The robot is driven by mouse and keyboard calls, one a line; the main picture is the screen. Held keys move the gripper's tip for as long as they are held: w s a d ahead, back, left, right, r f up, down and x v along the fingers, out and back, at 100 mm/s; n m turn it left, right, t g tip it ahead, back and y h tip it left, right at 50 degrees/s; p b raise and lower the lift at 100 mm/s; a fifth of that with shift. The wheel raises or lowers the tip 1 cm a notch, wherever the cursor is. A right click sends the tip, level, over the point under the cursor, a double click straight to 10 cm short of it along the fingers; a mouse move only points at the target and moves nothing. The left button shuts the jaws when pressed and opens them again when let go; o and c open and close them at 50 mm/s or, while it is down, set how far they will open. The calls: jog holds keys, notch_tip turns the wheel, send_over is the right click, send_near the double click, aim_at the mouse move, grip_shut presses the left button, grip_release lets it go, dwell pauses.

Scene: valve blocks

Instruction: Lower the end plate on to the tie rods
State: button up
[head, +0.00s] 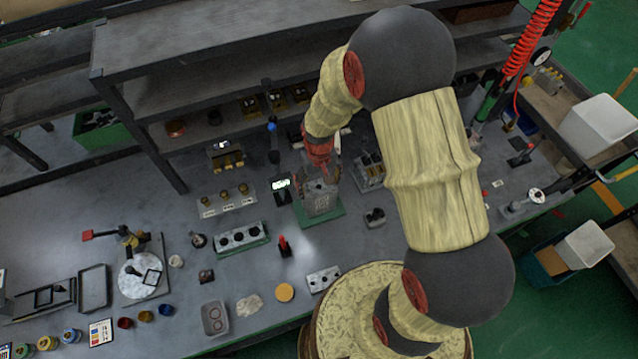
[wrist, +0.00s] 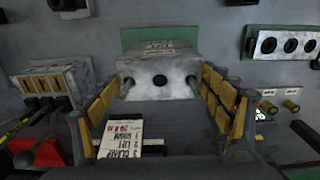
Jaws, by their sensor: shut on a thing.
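In the head view my gripper (head: 320,178) is over the block (head: 320,203), which stands on a green mat (head: 335,216). I cannot tell whether plate and rods touch.
A ported block (head: 240,237) on green lies to the left on the bench, with a row of brass-topped fittings (head: 226,201) behind it. A slotted block (head: 368,172) stands close on the right. Dark shelves (head: 230,85) rise behind. Some bare bench lies in front of the mat.

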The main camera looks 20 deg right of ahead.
aim_at(319, 187)
jog(key=o, duration=1.5)
jog(key=shift+c, duration=0.2)
notch_tip(319, 187, up, 12)
jog(key=shift+f, duration=0.1)
